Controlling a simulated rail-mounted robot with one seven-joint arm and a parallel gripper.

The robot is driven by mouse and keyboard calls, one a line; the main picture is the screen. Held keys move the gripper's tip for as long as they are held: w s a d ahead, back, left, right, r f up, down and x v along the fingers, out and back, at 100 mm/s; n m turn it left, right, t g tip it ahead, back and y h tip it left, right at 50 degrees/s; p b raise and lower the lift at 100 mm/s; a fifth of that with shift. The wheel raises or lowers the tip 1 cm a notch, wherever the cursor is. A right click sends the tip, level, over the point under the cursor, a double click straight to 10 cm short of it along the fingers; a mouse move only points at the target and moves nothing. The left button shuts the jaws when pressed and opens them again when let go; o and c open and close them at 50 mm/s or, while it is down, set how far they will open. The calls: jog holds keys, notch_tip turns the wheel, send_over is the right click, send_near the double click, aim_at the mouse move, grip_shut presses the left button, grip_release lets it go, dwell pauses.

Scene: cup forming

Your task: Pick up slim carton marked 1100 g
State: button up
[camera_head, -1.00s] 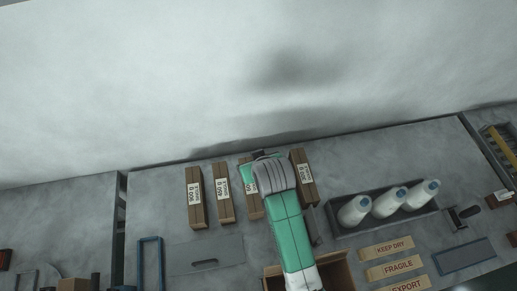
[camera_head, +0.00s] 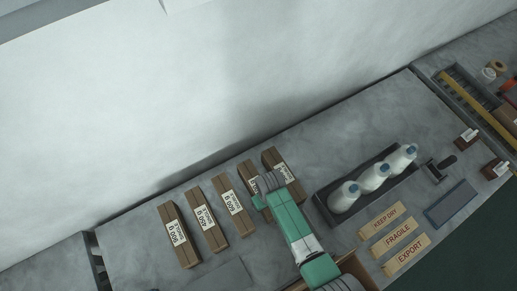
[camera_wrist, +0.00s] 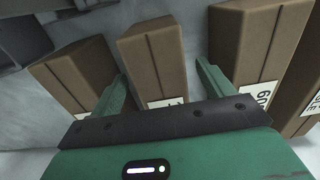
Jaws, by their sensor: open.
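Several slim brown cartons stand in a row in the head view. The fourth from the left (camera_head: 250,173) is partly covered by my gripper (camera_head: 263,189), and its label is mostly hidden. In the wrist view this carton (camera_wrist: 155,55) lies between the two fingers of my open gripper (camera_wrist: 162,72). Its white label shows a leading "1"; the rest is hidden behind the gripper body. One finger is on each side, in the gaps to the neighbours. I cannot tell whether either finger touches it.
Cartons marked 900 g (camera_head: 180,238), 450 g (camera_head: 206,222) and 600 g (camera_head: 233,206) stand to the left. Another carton (camera_head: 272,157) stands close on the right. A dark tray (camera_head: 322,205) with white bottles and several sign blocks (camera_head: 396,237) are further right.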

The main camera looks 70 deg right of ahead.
notch_tip(320, 180, down, 2)
jog(key=shift+w+d, duration=0.1)
grip_shut()
jog(key=shift+r, duration=0.1)
jog(key=shift+r, duration=0.1)
notch_tip(320, 180, up, 10)
jog(key=shift+f+p, duration=0.1)
jog(key=shift+p, duration=0.4)
